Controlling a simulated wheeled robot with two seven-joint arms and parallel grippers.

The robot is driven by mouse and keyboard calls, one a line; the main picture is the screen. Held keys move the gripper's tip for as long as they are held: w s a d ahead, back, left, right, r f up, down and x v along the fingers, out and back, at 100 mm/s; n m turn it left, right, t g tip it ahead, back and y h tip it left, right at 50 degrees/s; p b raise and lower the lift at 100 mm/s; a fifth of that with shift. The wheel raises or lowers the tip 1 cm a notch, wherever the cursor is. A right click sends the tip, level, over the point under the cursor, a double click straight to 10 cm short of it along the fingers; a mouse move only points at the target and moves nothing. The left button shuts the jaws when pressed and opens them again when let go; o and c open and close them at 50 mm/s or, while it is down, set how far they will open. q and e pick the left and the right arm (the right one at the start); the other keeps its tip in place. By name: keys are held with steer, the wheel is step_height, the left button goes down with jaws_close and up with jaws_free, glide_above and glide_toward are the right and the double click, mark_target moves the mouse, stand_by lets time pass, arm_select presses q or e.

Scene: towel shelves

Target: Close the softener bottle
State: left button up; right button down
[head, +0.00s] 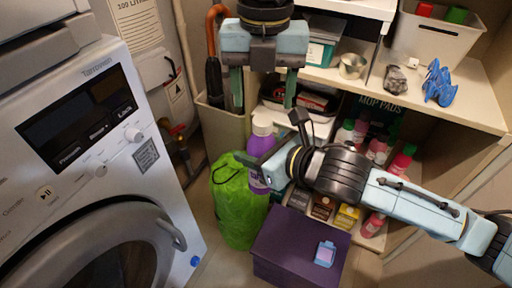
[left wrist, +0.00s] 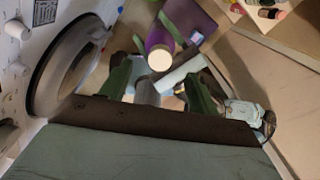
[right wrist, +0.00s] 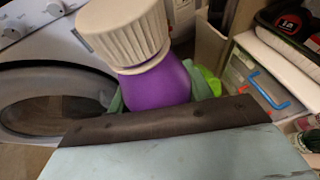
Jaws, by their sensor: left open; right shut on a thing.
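The softener bottle (head: 258,177) is purple, with a white ribbed cap (head: 262,124) on top. My right gripper (head: 272,152) is shut on the bottle below the cap. In the right wrist view the bottle (right wrist: 155,85) stands slightly tilted and the cap (right wrist: 122,30) sits on its neck; I cannot tell how tight it is. My left gripper (head: 263,90) is open and empty, pointing down above the cap. In the left wrist view the cap's round top (left wrist: 160,58) shows between and beyond the open fingers.
A washing machine (head: 85,130) stands at the left. A green bag (head: 236,205) and a purple box (head: 298,250) with a small light-blue item (head: 325,253) lie below the bottle. Shelves (head: 440,95) with bottles and boxes are close behind and right.

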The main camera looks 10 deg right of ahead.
arm_select(q)
steer(key=o, duration=0.3)
steer(key=shift+r, duration=4)
